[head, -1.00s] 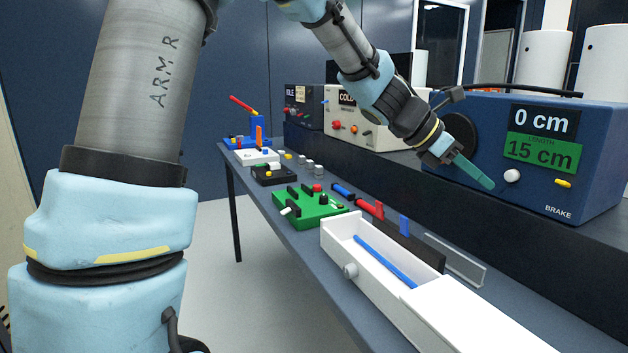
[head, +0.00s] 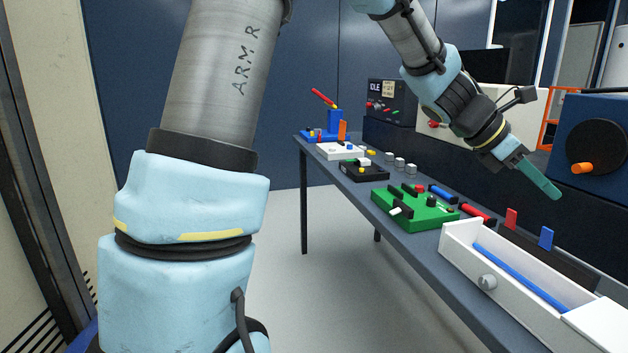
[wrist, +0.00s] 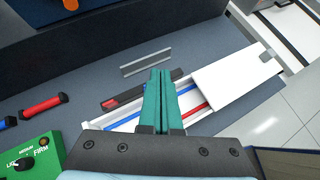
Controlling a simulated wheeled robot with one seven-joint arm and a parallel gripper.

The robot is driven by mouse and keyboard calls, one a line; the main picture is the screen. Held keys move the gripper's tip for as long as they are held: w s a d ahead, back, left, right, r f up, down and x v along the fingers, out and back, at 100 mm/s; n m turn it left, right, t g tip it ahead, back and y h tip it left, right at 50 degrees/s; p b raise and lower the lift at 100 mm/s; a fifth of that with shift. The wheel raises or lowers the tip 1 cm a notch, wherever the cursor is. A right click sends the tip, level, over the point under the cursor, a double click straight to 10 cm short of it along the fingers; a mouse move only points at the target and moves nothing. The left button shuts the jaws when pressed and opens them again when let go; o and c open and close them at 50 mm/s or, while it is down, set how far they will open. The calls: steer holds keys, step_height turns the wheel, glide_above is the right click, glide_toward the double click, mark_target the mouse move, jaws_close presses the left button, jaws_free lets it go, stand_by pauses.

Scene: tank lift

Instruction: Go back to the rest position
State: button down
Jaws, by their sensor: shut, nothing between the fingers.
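My gripper (head: 541,179) has slim green fingers that are pressed together and empty. In the head view it hangs in the air above the bench, over the white tray and in front of the blue box at the right. In the wrist view the shut fingers (wrist: 161,84) point out over the white tray (wrist: 122,124). My arm reaches down from the top of the head view.
A long bench (head: 441,262) carries a green board (head: 414,207), a white tray (head: 470,277) with a blue rod, and a blue stand (head: 335,122). The blue box (head: 595,135) has an orange knob (head: 581,168). Floor left of the bench is clear.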

steer(key=w+a+f+m+t+y, duration=0.1)
steer(key=w+a+f+m+y, duration=0.15)
steer(key=a, duration=0.45)
steer(key=w+a+f+m+t+y, duration=0.1)
steer(key=w+a+f+m, duration=0.1)
steer(key=a+f, duration=0.3)
steer(key=w+a+f+m+t+y, duration=0.1)
steer(key=w+a+f+m, duration=0.15)
steer(key=a, duration=0.55)
steer(key=s+a+f+m+y, duration=0.1)
steer(key=a+f+m, duration=0.1)
steer(key=a, duration=0.6)
steer(key=s+a+f+m+t+y, duration=0.1)
steer(key=a+m, duration=0.3)
steer(key=a, duration=0.5)
steer(key=s+a+f+m+y, duration=0.1)
steer(key=a+f+m+y, duration=0.1)
steer(key=a, duration=0.7)
steer(key=shift+s+f+m+t+y, duration=0.3)
steer(key=shift+f+m+y, duration=0.15)
steer(key=shift+y, duration=0.3)
steer(key=shift+d, duration=0.15)
